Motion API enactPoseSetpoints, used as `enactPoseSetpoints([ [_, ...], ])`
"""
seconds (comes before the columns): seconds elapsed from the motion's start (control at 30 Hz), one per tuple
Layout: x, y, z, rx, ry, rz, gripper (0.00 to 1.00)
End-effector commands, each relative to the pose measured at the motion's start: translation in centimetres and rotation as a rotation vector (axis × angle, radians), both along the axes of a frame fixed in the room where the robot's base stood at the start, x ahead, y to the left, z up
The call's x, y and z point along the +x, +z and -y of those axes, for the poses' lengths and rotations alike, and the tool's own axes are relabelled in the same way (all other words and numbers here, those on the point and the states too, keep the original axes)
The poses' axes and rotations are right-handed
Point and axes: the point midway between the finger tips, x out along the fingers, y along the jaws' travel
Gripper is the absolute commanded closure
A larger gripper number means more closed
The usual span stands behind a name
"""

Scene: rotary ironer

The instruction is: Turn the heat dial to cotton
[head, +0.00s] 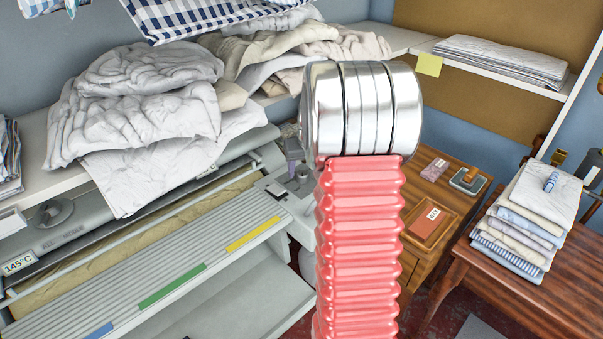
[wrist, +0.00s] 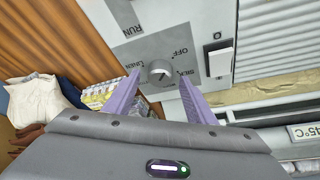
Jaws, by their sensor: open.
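The heat dial (wrist: 159,73) is a small round grey knob on a darker plate of the ironer's control panel (wrist: 196,22), in the wrist view. OFF reads above right of it, LINEN at its left and a word like SILK at its right; I cannot make out a cotton mark or the exact pointer setting. My gripper (wrist: 160,76) is open, its two purple fingers either side of the dial in the picture; I cannot tell whether they touch it. In the head view my red-sleeved arm hides much of the panel's right side.
A RUN control (wrist: 130,30) and a white rocker switch (wrist: 219,60) are close to the dial. The ironer's slatted board (head: 150,270) and a 145°C display (head: 18,264) lie left. Crumpled linen (head: 150,120) lies above; a wooden cabinet (head: 440,205) stands right.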

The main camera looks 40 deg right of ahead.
Motion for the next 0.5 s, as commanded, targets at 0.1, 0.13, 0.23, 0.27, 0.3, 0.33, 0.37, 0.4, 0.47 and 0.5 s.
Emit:
enactPoseSetpoints([
  [0.1,0.4,-1.2,0.2,0.002,0.000,-0.001,0.50],
  [0.13,0.5,-1.4,0.2,0.001,0.000,0.000,0.50],
  [0.23,0.7,-1.7,0.3,0.000,0.000,0.001,0.50],
  [0.27,0.7,-1.8,0.3,0.000,0.000,0.001,0.50],
  [0.3,0.7,-1.8,0.3,0.000,0.000,0.001,0.50],
  [0.33,0.7,-1.8,0.3,0.000,0.000,0.001,0.50],
  [0.37,0.7,-1.8,0.4,0.000,0.000,0.001,0.50],
  [0.4,0.7,-1.8,0.4,0.000,0.000,0.001,0.50],
  [0.47,0.7,-1.8,0.3,0.000,0.000,0.001,0.50],
  [0.5,0.7,-1.8,0.3,0.000,0.000,0.001,0.50],
])
